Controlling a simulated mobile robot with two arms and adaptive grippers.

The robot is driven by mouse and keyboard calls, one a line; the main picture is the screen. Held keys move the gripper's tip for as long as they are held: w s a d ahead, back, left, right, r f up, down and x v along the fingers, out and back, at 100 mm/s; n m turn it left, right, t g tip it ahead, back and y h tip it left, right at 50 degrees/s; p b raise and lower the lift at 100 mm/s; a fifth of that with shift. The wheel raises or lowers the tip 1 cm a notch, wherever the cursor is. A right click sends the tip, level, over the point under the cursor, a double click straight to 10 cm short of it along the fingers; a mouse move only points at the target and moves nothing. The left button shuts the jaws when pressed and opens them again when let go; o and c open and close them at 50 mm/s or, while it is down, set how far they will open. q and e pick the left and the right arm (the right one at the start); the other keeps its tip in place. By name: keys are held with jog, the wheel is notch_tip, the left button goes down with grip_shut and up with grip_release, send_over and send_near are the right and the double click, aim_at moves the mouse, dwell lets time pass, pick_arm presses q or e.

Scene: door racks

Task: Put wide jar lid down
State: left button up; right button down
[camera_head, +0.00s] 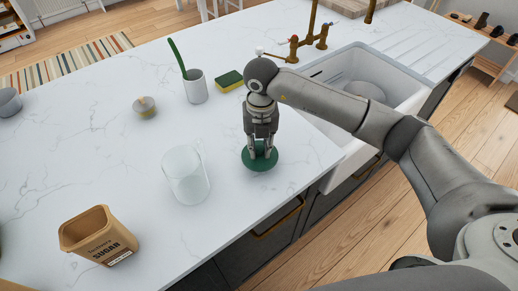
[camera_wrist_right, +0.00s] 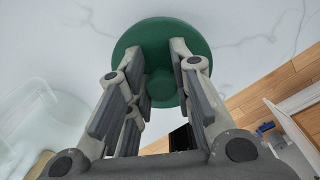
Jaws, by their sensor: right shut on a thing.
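A round green jar lid (camera_head: 260,163) is at the marble counter's front edge, left of the sink. In the right wrist view the lid (camera_wrist_right: 160,38) shows as a green disc with a raised knob in its middle. My right gripper (camera_head: 260,150) points down over it, its fingers shut on the lid's knob. I cannot tell whether the lid touches the counter. A clear glass jar (camera_head: 186,175) stands open on the counter to the left of the lid. It also shows at the left of the right wrist view (camera_wrist_right: 35,125). My left gripper is not in view.
A brown sugar canister (camera_head: 97,238) stands front left. A white cup (camera_head: 196,88) with a green-handled brush, a sponge (camera_head: 230,81) and a small round item (camera_head: 145,107) are behind. The sink (camera_head: 385,85) is right. The counter between jar and lid is clear.

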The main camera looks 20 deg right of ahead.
aim_at(259, 153)
jog(key=shift+w+f, duration=0.2)
jog(key=shift+f, duration=0.15)
notch_tip(259, 153, down, 2)
jog(key=shift+a+f+p, duration=0.1)
jog(key=shift+p, duration=0.95)
jog(key=shift+f, duration=0.4)
jog(key=shift+f, duration=0.15)
jog(key=c, duration=1.3)
grip_release()
